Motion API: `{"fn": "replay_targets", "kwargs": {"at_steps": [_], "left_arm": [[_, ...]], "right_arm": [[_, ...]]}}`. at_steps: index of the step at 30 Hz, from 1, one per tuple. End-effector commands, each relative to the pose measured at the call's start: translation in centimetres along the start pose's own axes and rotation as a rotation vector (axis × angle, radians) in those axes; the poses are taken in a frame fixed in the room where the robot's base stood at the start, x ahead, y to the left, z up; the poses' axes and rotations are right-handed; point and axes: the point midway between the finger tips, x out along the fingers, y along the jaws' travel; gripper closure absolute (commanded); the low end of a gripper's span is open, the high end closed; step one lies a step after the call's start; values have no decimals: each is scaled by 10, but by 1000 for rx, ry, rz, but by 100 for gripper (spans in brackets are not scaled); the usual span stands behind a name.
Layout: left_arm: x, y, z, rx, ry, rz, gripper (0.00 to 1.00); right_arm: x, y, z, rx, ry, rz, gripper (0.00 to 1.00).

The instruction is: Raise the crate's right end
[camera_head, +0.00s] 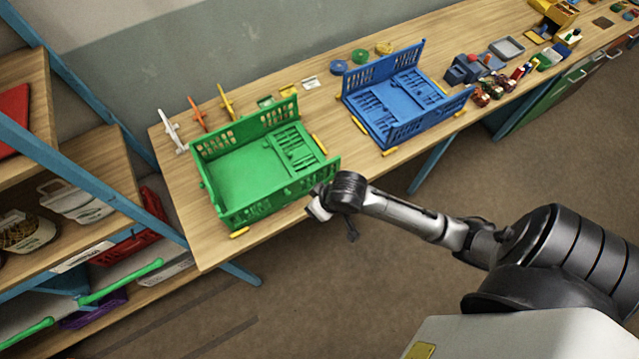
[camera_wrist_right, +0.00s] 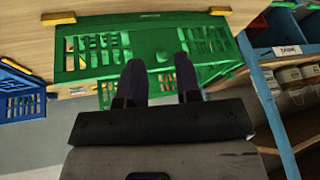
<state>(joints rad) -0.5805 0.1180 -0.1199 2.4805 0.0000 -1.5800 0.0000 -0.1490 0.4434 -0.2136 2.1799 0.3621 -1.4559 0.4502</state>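The green crate (camera_head: 262,203) sits on the bench with its long back and front walls upright. Its slotted right end panel (camera_head: 293,147) lies folded down flat inside, over the floor. My right gripper (camera_head: 318,205) is just off the crate's front right corner, on the bench's near side. In the right wrist view the gripper's two fingers (camera_wrist_right: 162,78) are apart, with the green crate's slotted wall (camera_wrist_right: 95,52) beyond them and nothing seen held between them. Whether the fingertips touch the crate cannot be told. My left gripper is in neither view.
A blue crate (camera_head: 381,128) stands to the right, also with flat slotted panels inside. Yellow blocks (camera_head: 239,232) lie around both crates. Tools (camera_head: 198,113) lie behind on the left, tape rolls (camera_head: 361,56) at the back. Shelving with blue posts (camera_head: 75,145) is at left. The floor in front is clear.

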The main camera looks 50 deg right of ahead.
Motion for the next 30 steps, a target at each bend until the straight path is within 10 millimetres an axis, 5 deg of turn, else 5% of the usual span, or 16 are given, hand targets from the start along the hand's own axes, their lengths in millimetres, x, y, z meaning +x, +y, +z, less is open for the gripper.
{"fn": "replay_targets", "kwargs": {"at_steps": [30], "left_arm": [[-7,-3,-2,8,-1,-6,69]], "right_arm": [[-10,-6,10,-48,-6,4,69]]}}
